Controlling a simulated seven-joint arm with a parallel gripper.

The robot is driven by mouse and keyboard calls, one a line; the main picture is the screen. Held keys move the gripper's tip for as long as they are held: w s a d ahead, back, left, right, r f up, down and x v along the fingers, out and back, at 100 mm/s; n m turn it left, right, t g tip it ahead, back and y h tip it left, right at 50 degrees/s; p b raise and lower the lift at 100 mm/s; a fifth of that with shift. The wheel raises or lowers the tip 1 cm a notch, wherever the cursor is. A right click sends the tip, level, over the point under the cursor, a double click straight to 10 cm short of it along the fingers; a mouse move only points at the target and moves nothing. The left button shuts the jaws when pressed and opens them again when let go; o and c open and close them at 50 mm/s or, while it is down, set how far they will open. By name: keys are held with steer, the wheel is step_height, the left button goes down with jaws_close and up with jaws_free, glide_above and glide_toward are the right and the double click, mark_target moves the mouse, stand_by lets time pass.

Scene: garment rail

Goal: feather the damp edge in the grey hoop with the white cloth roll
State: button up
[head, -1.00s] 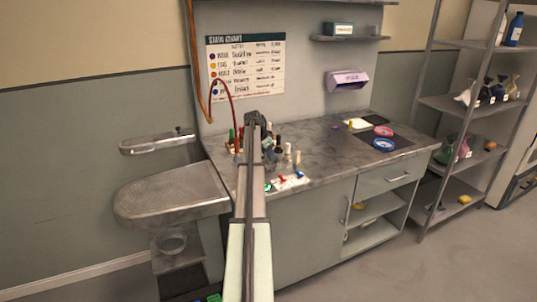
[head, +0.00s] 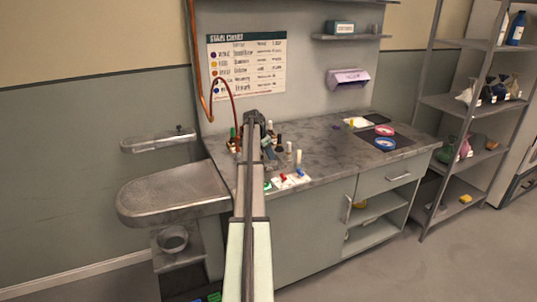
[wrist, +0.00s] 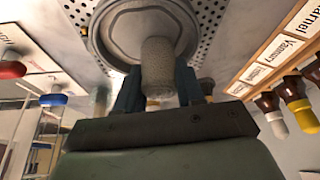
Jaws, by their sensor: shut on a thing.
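My gripper (wrist: 158,82) is shut on a white cloth roll (wrist: 158,60), a textured, round-ended cylinder between its two dark blue fingers in the wrist view. Just beyond the roll is a round grey thing with a raised rim (wrist: 104,32), which looks like the grey hoop. The roll overlaps its lower part in that view. I cannot tell whether they touch, and no damp edge is clear. In the head view my gripper (head: 268,148) is above the left part of the worktop, and the roll cannot be made out there.
The worktop (head: 325,145) carries several bottles around my gripper. A white card with coloured pegs (head: 290,180) lies by the front edge. A labelled rack with bottles (wrist: 285,45) is close right in the wrist view.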

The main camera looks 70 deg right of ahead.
steer(key=shift+w, duration=0.15)
steer(key=shift+w+f, duration=0.1)
steer(key=shift+w, duration=0.3)
steer(key=shift+a, duration=0.1)
steer(key=shift+w, duration=0.1)
steer(key=shift+w+a, duration=0.4)
steer(key=shift+a, duration=0.25)
steer(key=shift+a+r, duration=0.2)
steer(key=shift+a, duration=0.1)
